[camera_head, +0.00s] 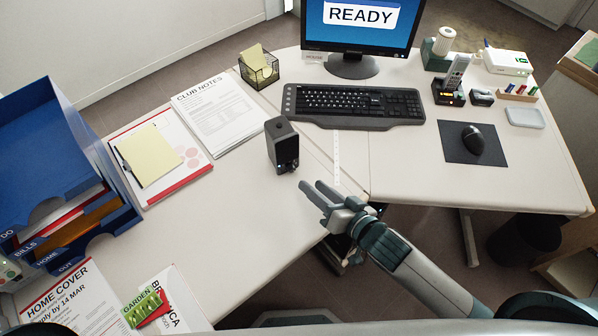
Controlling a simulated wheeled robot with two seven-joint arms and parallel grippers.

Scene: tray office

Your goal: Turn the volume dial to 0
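A small black speaker (276,138) stands upright on the desk left of the keyboard. Its front faces toward me and to the right. Small knob-like details show low on that front; the dial's setting is too small to read. My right gripper (309,184) is just in front of the speaker and to its right, apart from it. Its two fingers point toward the speaker's lower front with a narrow gap between them, and nothing shows in the gap. My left gripper is not in view.
Behind the speaker are a keyboard (350,104), a monitor (358,25) and a wire note holder (259,75). Papers (215,115) lie to its left, near a blue tray stack (90,150). A mouse (472,140) sits at right. The desk left of the gripper is clear.

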